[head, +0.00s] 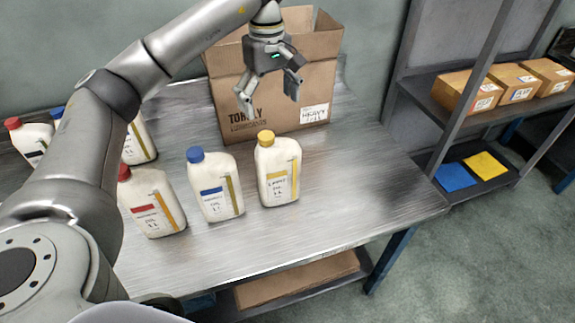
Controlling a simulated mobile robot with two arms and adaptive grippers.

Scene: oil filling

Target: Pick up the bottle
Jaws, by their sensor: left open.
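Several white bottles with coloured caps and labels stand upright on the metal table (345,185). In the front row are a red-capped bottle (152,205), a blue-capped bottle (214,190) and a yellow-capped bottle (278,175). Another red-capped bottle (32,142) stands at the far left, and a bottle (140,142) behind the front row is partly hidden by my arm. My left gripper (268,100) is open and empty, pointing down in front of the cardboard box, above and behind the yellow-capped bottle, apart from it. My right gripper is not in view.
An open cardboard box (312,75) stands at the back of the table, close behind my gripper. A shelf (425,90) at the right holds several small boxes, with blue and yellow squares below. The table's right part is clear.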

